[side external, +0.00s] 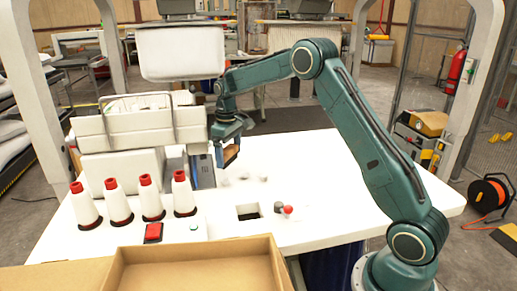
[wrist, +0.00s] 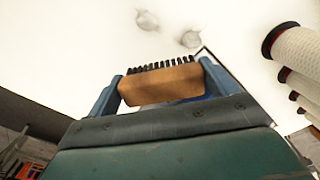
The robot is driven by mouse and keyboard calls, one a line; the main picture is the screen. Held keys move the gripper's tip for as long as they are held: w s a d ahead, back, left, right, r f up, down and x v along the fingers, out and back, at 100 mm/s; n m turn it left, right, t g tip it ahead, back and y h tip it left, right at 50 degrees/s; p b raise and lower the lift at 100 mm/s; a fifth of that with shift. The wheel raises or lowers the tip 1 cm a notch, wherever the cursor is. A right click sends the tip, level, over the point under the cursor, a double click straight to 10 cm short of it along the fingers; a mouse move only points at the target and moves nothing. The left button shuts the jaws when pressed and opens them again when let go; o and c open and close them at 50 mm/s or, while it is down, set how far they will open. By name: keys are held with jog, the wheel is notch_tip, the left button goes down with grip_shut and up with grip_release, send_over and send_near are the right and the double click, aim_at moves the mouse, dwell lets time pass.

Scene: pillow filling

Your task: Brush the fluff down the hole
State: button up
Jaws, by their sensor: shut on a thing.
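My gripper (side external: 231,146) is shut on a wooden brush (side external: 231,154) and holds it above the white table, near the machine on the left. In the wrist view the brush (wrist: 160,84) sits between the two blue fingers, with its dark bristles pointing away from me. Small white fluff tufts (side external: 245,175) lie on the table below and to the right of the brush. Two tufts (wrist: 147,20) show beyond the bristles in the wrist view. The square dark hole (side external: 247,212) is in the table nearer the front. The brush appears apart from the fluff.
Several white cones with red tops (side external: 151,198) stand at the left front. A red button box (side external: 153,232) is beside them. A red ball-shaped knob (side external: 287,210) is just right of the hole. A cardboard box (side external: 200,250) is at the front edge. The table's right side is clear.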

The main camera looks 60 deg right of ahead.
aim_at(230, 163)
jog(key=shift+f, duration=0.35)
jog(key=shift+f, duration=0.35)
jog(key=shift+f, duration=0.7)
jog(key=shift+f, duration=0.9)
jog(key=shift+s+a+f, duration=0.15)
jog(key=shift+s, duration=0.2)
jog(key=shift+s+a, duration=0.45)
jog(key=shift+s, duration=0.4)
jog(key=shift+s+a, duration=0.35)
jog(key=shift+s, duration=0.35)
jog(key=shift+s+a, duration=0.3)
jog(key=shift+s, duration=0.45)
jog(key=shift+s+a, duration=0.35)
jog(key=shift+s, duration=0.35)
jog(key=shift+s+a, duration=0.15)
jog(key=shift+s, duration=0.15)
jog(key=shift+s+a, duration=0.1)
jog(key=shift+s, duration=0.2)
